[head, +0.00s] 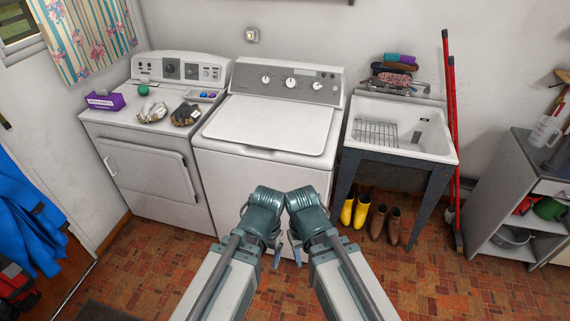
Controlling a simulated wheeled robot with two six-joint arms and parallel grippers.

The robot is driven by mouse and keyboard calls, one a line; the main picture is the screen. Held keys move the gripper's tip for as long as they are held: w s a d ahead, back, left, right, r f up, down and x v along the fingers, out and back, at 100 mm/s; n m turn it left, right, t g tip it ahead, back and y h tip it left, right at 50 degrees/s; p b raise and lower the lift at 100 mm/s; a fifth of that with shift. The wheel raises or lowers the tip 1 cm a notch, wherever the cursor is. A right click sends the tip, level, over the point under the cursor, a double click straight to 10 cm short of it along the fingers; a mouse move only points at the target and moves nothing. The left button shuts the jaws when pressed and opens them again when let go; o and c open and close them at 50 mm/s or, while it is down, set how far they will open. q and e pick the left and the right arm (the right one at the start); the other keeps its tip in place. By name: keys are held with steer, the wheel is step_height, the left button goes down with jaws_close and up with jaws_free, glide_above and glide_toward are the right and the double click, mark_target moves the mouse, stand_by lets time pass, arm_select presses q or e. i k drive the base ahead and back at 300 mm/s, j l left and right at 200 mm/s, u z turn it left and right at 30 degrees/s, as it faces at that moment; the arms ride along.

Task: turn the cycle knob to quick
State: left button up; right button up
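The white washer (262,165) stands in the middle with its lid closed. Its grey control panel (286,84) carries three white knobs: a left knob (266,79), a middle knob (290,83) and a right knob (315,86). Their labels are too small to read, so I cannot tell which is the cycle knob or where it points. My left gripper (277,256) and my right gripper (296,250) hang close together in front of the washer, well below the panel. The wrists mostly hide both, and I cannot see whether their fingers are apart. Neither touches a knob.
A dryer (150,178) at the left bears a purple box (105,101), a green ball (143,90) and gloves (185,114). A utility tub (405,130) stands at the right, with yellow boots (354,211) below. The washer lid is clear.

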mark_target(291, 83)
steer(key=i+j+z, duration=0.15)
steer(key=i, duration=0.35)
steer(key=i+z, duration=0.1)
steer(key=i, duration=0.45)
steer(key=i+j+z, duration=0.15)
steer(key=i, duration=0.35)
steer(key=i+j+z, duration=0.1)
steer(key=i+j, duration=0.2)
steer(key=i, duration=0.15)
